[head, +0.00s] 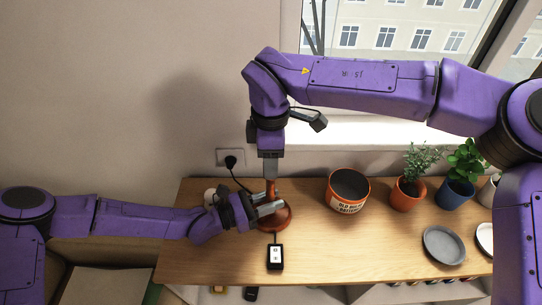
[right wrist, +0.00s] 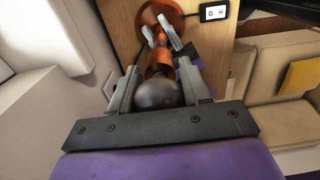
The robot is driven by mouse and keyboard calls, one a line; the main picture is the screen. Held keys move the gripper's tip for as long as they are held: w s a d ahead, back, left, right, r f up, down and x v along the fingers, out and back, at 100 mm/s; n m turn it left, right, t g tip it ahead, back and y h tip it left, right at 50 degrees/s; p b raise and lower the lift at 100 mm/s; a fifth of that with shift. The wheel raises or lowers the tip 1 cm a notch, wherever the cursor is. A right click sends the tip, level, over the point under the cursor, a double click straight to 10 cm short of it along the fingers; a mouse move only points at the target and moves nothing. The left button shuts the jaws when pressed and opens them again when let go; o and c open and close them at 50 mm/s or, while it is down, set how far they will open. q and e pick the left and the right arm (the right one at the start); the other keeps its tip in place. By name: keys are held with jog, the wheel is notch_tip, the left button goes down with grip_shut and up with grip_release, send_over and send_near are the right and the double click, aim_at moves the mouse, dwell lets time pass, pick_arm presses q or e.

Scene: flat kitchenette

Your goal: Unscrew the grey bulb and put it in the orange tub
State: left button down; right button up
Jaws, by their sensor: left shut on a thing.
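The grey bulb (right wrist: 158,93) sits on top of the orange lamp (right wrist: 157,58), between the fingers of my right gripper (right wrist: 158,82). These fingers stand open on either side of the bulb, close to it. In the head view my right gripper (head: 269,168) points down over the lamp (head: 275,220) and hides the bulb. My left gripper (head: 268,206) comes in from the left and is shut on the lamp's stem, below the bulb. The orange tub (head: 333,199) stands upright to the right of the lamp, with a pale label and a dark inside.
A black switch box (head: 275,256) lies in front of the lamp. Potted plants (head: 407,193) and a grey plate (head: 443,245) are at the right. A wall socket (head: 230,158) with a cord is behind. The wooden table (head: 350,250) is clear in front of the tub.

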pick_arm(q)
jog(key=shift+r, duration=0.15)
pick_arm(e)
jog(key=shift+c, duration=0.5)
jog(key=shift+n, duration=1.1)
jog(key=n, duration=0.5)
jog(key=shift+n, duration=0.4)
jog(key=n, duration=0.5)
jog(key=shift+n, duration=0.4)
jog(key=n, duration=0.6)
jog(key=shift+r, duration=0.1)
jog(key=n, duration=0.6)
jog(key=shift+n, duration=0.3)
pick_arm(q)
jog(key=shift+w, duration=0.1)
pick_arm(e)
jog(key=n, duration=2.4)
jog(key=shift+r, duration=0.2)
